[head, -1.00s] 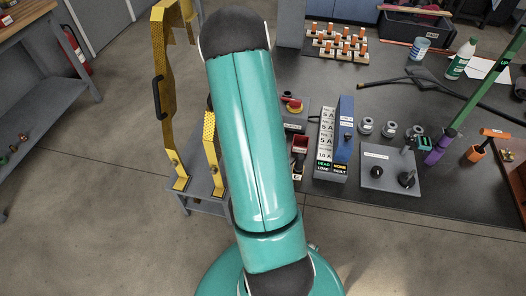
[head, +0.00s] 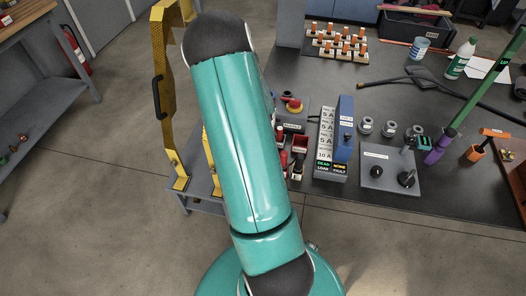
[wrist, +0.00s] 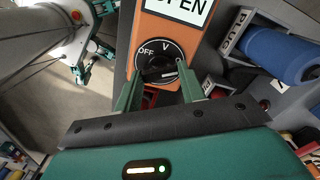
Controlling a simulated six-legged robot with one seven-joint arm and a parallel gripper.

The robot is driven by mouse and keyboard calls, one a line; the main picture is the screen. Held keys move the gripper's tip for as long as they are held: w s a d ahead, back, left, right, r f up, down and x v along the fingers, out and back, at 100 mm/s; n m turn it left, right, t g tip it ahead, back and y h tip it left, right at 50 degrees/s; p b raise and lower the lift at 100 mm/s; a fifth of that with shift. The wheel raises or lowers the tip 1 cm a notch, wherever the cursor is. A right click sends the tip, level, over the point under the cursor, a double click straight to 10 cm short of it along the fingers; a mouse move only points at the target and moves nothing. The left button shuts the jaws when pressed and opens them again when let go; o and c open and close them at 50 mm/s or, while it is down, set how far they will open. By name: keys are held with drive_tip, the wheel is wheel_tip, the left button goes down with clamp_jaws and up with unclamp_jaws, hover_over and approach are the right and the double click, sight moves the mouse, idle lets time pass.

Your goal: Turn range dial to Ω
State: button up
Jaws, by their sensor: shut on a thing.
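The orange meter (wrist: 186,42) fills the top middle of the wrist view, with a white display reading "OPEN", its top cut off. Below it is the black round range dial (wrist: 157,67), marked OFF at left and V at top. I cannot make out an Ω mark. The knob has a pale line on its right part, but which mark it points at is unclear. My gripper (wrist: 158,88) is shut on the dial's knob, one green finger on each side. In the head view my arm hides the gripper and the meter.
A blue cylinder (wrist: 275,48) lies in a grey holder right of the meter. Yellow guards (head: 165,90) stand at left.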

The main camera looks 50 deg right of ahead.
drive_tip(key=o, duration=1)
wheel_tip(320, 180, up, 14)
drive_tip(key=shift+f, duration=0.1)
idle(0.4)
